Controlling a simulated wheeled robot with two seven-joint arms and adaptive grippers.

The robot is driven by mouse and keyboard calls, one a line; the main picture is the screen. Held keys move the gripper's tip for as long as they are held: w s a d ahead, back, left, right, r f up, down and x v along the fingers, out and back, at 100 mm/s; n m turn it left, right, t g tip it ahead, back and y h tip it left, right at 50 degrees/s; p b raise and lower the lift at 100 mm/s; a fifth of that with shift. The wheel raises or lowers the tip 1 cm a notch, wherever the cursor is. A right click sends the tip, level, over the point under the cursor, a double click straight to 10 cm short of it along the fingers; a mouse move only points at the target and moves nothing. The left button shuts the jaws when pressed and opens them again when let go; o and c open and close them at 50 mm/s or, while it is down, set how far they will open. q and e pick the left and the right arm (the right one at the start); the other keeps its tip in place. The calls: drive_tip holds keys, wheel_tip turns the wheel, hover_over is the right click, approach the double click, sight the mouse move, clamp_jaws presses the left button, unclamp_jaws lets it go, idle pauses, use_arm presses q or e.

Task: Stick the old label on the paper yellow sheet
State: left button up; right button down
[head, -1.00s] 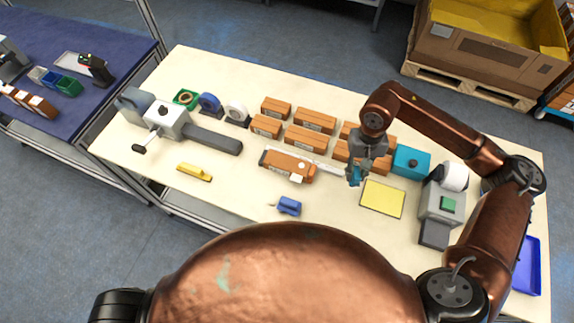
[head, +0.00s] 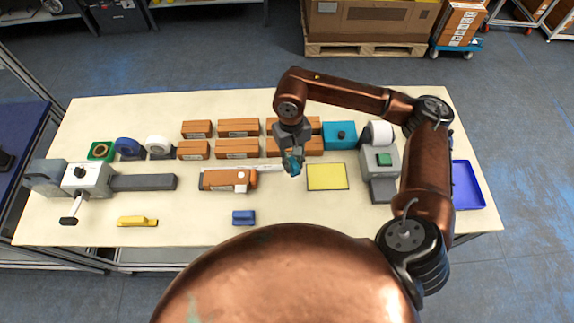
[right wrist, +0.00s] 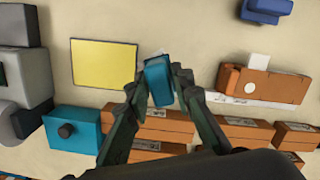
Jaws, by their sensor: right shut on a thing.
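The yellow sheet (head: 327,176) lies flat on the table, and it shows in the right wrist view (right wrist: 103,64). My right gripper (head: 292,165) is just left of the sheet in the head view, shut on a small teal tool (right wrist: 158,82). The tool's tip points toward the sheet's side in the right wrist view; a pale bit shows at its end, too small to identify. I cannot tell which is the old label. My left gripper is out of view.
Several brown boxes (head: 238,127) and a teal box (head: 340,134) stand behind. A grey label printer (head: 382,163) and blue tray (head: 467,186) are at the right. A blue tool (head: 244,217) and yellow tool (head: 137,221) lie at the front. Table before the sheet is clear.

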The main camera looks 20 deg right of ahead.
drive_tip(key=shift+d+f+m, duration=0.3)
drive_tip(key=shift+m, duration=0.6)
drive_tip(key=d+f+m+t+y, duration=0.1)
drive_tip(key=d+f+m, duration=0.3)
drive_tip(key=m, duration=0.7)
drive_tip(key=m+t, duration=0.1)
drive_tip(key=m, duration=1.2)
hover_over(326, 176)
drive_tip(key=shift+s+d+f, duration=0.1)
drive_tip(key=shift+f, duration=1.5)
drive_tip(key=shift+d+f, duration=0.1)
drive_tip(key=shift+f, duration=1.5)
drive_tip(key=shift+f+b, duration=0.45)
drive_tip(key=shift+f, duration=0.05)
drive_tip(key=shift+s+f, duration=0.1)
drive_tip(key=shift+f, duration=0.05)
